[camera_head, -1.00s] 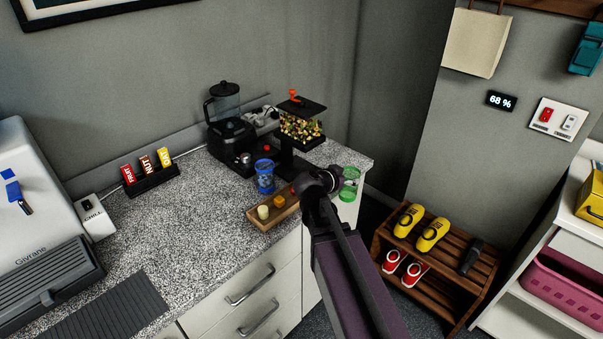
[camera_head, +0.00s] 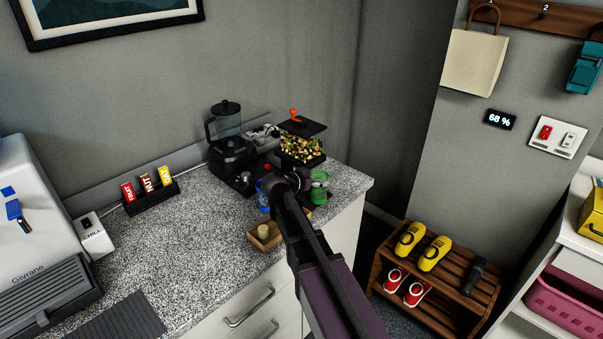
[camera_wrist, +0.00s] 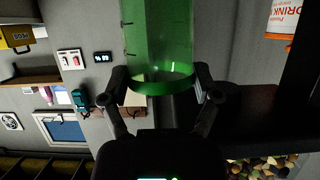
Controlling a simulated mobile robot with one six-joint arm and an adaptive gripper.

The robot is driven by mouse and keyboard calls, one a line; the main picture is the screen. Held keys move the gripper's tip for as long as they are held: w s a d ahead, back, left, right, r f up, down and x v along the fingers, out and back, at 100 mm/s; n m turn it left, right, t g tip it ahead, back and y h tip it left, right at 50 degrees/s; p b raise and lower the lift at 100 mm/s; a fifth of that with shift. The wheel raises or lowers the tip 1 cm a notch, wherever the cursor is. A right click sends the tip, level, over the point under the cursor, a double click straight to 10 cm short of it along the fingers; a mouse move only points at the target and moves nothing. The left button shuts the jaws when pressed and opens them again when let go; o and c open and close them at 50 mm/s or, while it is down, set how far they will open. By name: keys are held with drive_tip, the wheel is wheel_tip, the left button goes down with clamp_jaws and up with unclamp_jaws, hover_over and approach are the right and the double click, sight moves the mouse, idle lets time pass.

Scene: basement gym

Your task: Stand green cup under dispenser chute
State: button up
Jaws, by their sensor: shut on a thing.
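The green cup (camera_head: 320,190) is a see-through cup in front of the dispenser (camera_head: 301,150), which has a clear hopper of mixed nuts and an orange-red handle on top. My gripper (camera_wrist: 161,82) is shut on the green cup, which shows between its two fingers in the wrist view (camera_wrist: 158,45). In the head view my wrist covers the fingers and the cup's left side. The cup looks roughly upright near the dispenser's dark base. I cannot tell whether it touches the base or how it lines up with the chute, which is hidden.
A blue cup (camera_head: 263,196) stands just left of my wrist. A wooden tray (camera_head: 257,243) with a small pale jar is partly behind my arm. A black blender (camera_head: 229,150) stands left of the dispenser.

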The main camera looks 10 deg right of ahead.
drive_tip(key=shift+w+a, duration=0.5)
drive_tip(key=shift+w, duration=0.25)
drive_tip(key=w+a, duration=0.1)
drive_tip(key=w, duration=0.1)
drive_tip(key=w+a, duration=0.1)
drive_tip(key=shift+w+a, duration=0.3)
drive_tip(key=shift+w, duration=0.1)
drive_tip(key=shift+s+f, duration=0.1)
drive_tip(key=shift+f, duration=0.15)
drive_tip(key=o, duration=0.9)
